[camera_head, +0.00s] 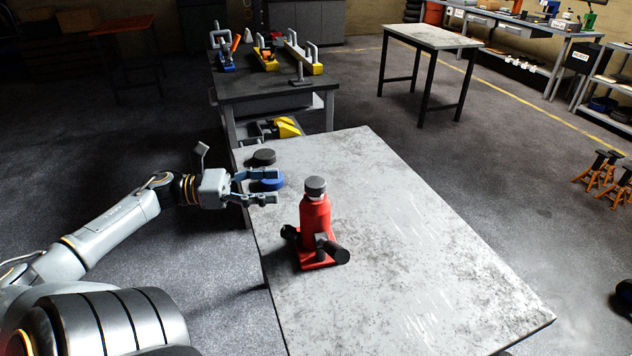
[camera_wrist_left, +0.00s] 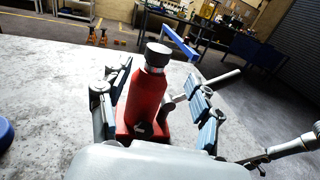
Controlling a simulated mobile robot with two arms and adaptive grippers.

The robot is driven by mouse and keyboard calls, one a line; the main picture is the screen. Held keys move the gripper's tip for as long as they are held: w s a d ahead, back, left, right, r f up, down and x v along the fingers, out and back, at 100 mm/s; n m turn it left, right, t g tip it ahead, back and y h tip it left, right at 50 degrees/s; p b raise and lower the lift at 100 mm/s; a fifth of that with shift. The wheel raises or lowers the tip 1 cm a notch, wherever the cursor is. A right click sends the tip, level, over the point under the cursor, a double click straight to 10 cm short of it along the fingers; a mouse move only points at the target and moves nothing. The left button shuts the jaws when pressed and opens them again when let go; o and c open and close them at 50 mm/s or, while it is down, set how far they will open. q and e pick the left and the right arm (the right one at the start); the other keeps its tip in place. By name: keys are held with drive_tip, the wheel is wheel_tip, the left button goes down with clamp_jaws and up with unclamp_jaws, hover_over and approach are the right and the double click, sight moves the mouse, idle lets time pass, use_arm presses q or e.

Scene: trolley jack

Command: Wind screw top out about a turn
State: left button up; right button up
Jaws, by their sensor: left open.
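A red bottle jack (camera_head: 315,222) stands upright on the grey worktable (camera_head: 400,270). Its dark grey round screw top (camera_head: 316,184) sits on the red body, with a thin pale band just under it. My left gripper (camera_head: 277,186) is open and empty, to the left of the jack at about the height of its top. In the left wrist view the jack (camera_wrist_left: 149,92) and its screw top (camera_wrist_left: 157,54) show between the two open fingers (camera_wrist_left: 160,98), apart from them. My right gripper is not in view.
A blue round piece (camera_head: 268,183) and a dark round piece (camera_head: 264,157) lie on the table's left side, close to my left gripper. A dark lever socket (camera_head: 337,252) sticks out at the jack's base. The table's right side is clear.

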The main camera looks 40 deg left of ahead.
sight(316, 181)
use_arm(q)
drive_tip(key=x, duration=1)
drive_tip(key=shift+w+d, duration=0.1)
drive_tip(key=shift+w, duration=0.1)
drive_tip(key=c, duration=1.2)
